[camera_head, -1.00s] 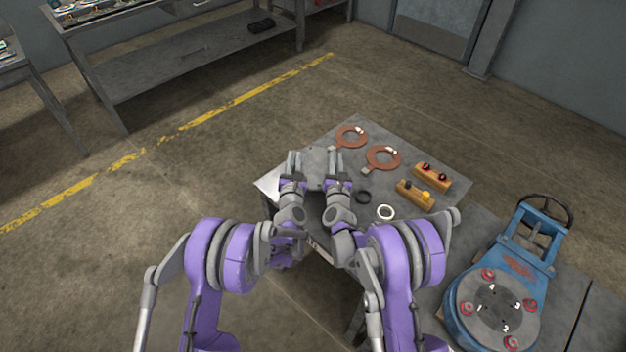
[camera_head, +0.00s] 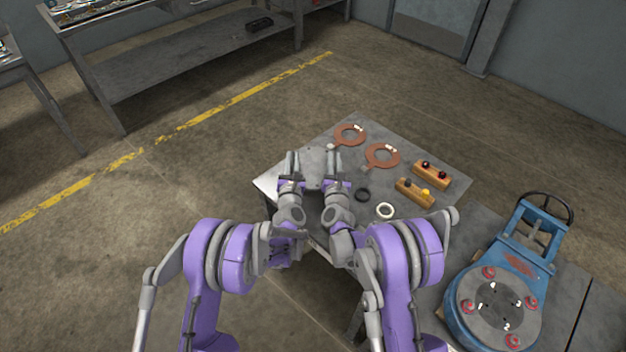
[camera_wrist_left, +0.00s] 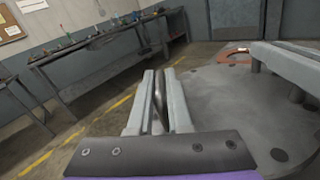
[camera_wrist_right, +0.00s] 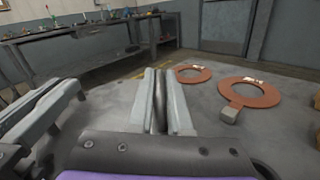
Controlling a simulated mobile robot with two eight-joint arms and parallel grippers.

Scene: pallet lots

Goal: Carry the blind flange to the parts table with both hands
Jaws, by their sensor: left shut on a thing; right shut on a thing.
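The blind flange (camera_head: 314,166) is a grey round plate between my two grippers, over the near left corner of the grey parts table (camera_head: 268,182). In the left wrist view the flange (camera_wrist_left: 228,103) spreads to the right of the jaws, with dark holes near its edge. My left gripper (camera_head: 292,158) is shut on an upright dark grip piece at its left side. My right gripper (camera_head: 334,158) is shut on a similar piece at its right side. The arms hide much of the plate. I cannot tell whether it touches the tabletop.
Two copper-coloured rings (camera_head: 382,156), a black ring (camera_head: 363,195), a white ring (camera_head: 385,211) and two wooden blocks (camera_head: 431,175) lie on the table to the right. A blue valve (camera_head: 503,285) stands at the lower right. A workbench (camera_head: 190,60) is at the back left.

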